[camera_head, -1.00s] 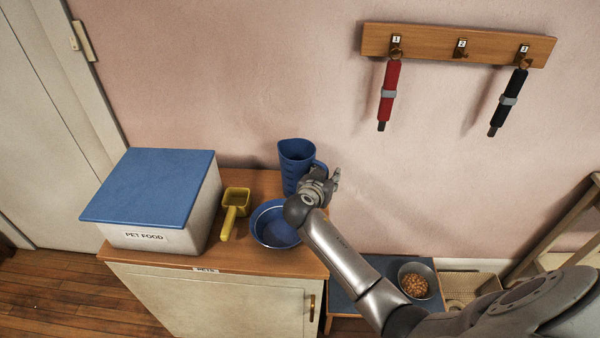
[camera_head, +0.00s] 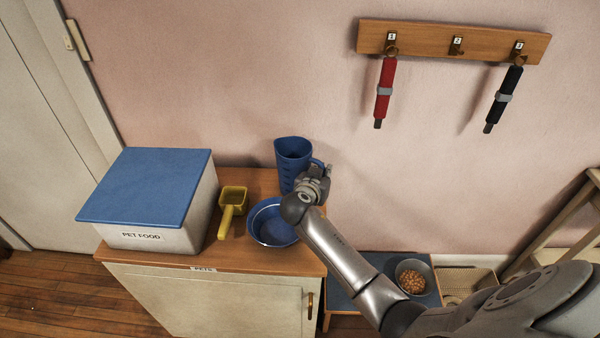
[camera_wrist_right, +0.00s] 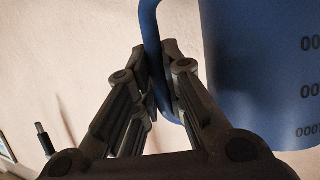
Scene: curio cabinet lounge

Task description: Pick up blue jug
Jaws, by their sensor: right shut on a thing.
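The blue jug (camera_head: 292,157) stands upright at the back right of the wooden cabinet top, its handle to the right. In the right wrist view the jug (camera_wrist_right: 262,70) fills the right side, with dark markings on its wall. My right gripper (camera_head: 318,181) is at the jug's handle. In the right wrist view its fingers (camera_wrist_right: 160,90) are closed around the handle (camera_wrist_right: 152,40). The jug's lower right side is partly hidden behind the gripper in the head view. My left gripper is in neither view.
A blue bowl (camera_head: 270,228) sits just in front of the jug. A yellow scoop (camera_head: 231,205) and a blue-lidded pet food bin (camera_head: 148,185) are to the left. A bowl of kibble (camera_head: 412,276) stands lower right. Red and black leads hang from a wall rack (camera_head: 455,42).

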